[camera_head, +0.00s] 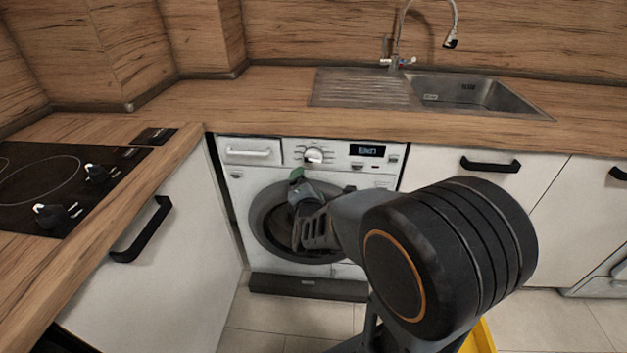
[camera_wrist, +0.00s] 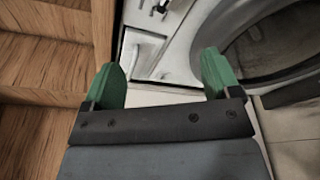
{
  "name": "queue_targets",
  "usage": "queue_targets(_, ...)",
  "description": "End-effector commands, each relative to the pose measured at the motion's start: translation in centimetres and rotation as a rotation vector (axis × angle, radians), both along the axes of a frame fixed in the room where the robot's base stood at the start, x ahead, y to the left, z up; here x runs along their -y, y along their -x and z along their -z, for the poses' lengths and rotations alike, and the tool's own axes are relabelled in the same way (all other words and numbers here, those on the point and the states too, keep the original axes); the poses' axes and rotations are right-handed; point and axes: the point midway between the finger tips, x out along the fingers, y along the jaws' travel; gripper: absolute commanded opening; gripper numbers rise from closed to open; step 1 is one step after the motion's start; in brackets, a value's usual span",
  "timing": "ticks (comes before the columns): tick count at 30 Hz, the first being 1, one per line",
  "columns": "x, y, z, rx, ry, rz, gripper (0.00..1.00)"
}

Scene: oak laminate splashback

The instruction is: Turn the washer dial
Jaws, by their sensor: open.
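The white washer (camera_head: 385,181) stands under the counter, with its round dial (camera_head: 313,156) in the middle of its top panel. My gripper (camera_head: 297,174) is in front of the washer, just below and left of the dial in the head view; the distance between them is unclear. In the wrist view my gripper (camera_wrist: 163,77) is open, with two green fingertips apart and nothing between them. There the washer's drawer handle (camera_wrist: 146,48) shows ahead of the fingers. The dial seems to be at the top edge, partly cut off.
The washer door (camera_head: 262,220) is behind my arm and partly hidden. A wooden counter (camera_head: 240,105) overhangs the washer. A cabinet with a black handle (camera_head: 143,230) stands at the left, below the hob (camera_head: 60,180). A sink (camera_head: 465,94) is at the right.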

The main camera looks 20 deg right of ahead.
Motion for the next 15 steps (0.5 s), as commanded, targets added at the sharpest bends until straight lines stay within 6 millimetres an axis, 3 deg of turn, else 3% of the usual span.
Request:
queue_targets(1,0.4,0.0,1.5,0.004,0.075,0.017,0.83)
queue_targets(8,1.8,-0.2,2.3,0.011,0.277,0.072,0.83)
queue_targets(15,3.4,-3.3,2.3,0.011,0.300,0.081,0.83)
